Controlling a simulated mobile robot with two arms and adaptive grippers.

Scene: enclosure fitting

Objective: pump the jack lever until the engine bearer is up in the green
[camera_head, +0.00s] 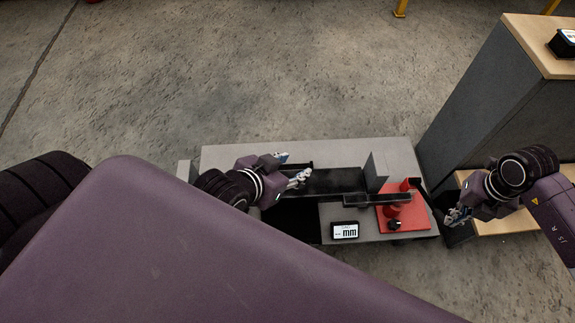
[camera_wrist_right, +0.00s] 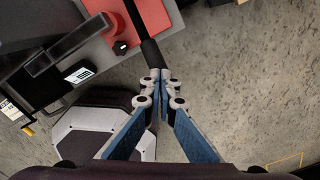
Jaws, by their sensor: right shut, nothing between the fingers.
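A red jack (camera_head: 390,211) stands on a grey platform (camera_head: 230,152); it also shows in the right wrist view (camera_wrist_right: 142,18). Its black lever (camera_head: 424,191) slopes out to the right; in the right wrist view the lever (camera_wrist_right: 148,50) runs to my fingertips. My right gripper (camera_head: 456,217) is shut and empty at the lever's outer end; whether it touches cannot be told. My left gripper (camera_head: 292,168) is open over the black part of the platform. A dark bar (camera_head: 376,199), perhaps the engine bearer, lies over the jack. No green mark is visible.
A small display marked mm (camera_head: 344,230) stands at the platform's front; its number is too small to read. A black knob (camera_head: 394,224) sits beside the jack. A grey cabinet with a wooden top (camera_head: 541,36) stands at right.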

